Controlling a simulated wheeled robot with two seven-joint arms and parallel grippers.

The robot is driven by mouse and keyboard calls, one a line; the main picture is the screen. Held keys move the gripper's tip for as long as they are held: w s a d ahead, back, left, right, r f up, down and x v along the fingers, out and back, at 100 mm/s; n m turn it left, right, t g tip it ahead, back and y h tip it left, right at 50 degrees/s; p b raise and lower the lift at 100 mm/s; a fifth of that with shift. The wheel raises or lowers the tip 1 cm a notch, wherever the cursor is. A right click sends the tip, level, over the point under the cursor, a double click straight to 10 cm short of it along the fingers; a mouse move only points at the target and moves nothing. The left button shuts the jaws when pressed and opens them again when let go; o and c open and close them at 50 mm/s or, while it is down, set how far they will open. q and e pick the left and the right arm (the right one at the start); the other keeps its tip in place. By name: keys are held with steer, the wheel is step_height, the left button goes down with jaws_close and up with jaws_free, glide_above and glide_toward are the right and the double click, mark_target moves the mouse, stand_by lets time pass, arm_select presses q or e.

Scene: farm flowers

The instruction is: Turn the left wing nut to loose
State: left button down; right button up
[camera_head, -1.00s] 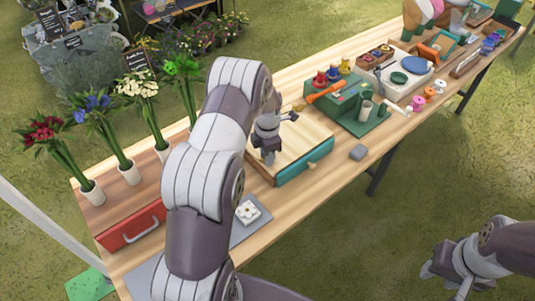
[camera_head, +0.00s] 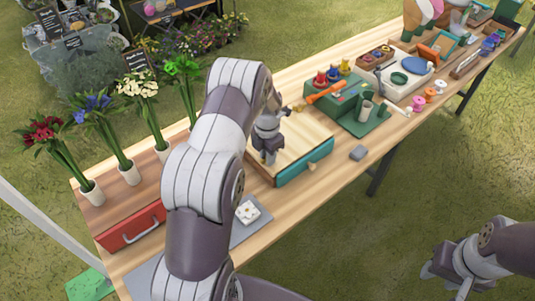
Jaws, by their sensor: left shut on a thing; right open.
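A wooden board with a teal front edge (camera_head: 306,172) lies on the table, left of the green stand. My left gripper (camera_head: 269,159) points down at the left part of the board and is shut. Its fingers hide what they grip; the left wing nut is not clearly visible, and this spot fits it. A small brass-coloured piece (camera_head: 299,107) shows at the board's far corner; I cannot tell whether it is another wing nut. My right gripper (camera_head: 442,277) is open and empty, off the table at lower right.
My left arm covers the middle-left of the table. A green stand (camera_head: 352,106) is right of the board.

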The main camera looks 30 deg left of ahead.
arm_select(q)
steer(key=c, duration=0.9)
jaws_free()
steer(key=shift+c, duration=0.2)
step_height(320, 180, up, 13)
steer(key=b, duration=0.1)
steer(key=shift+f, duration=0.15)
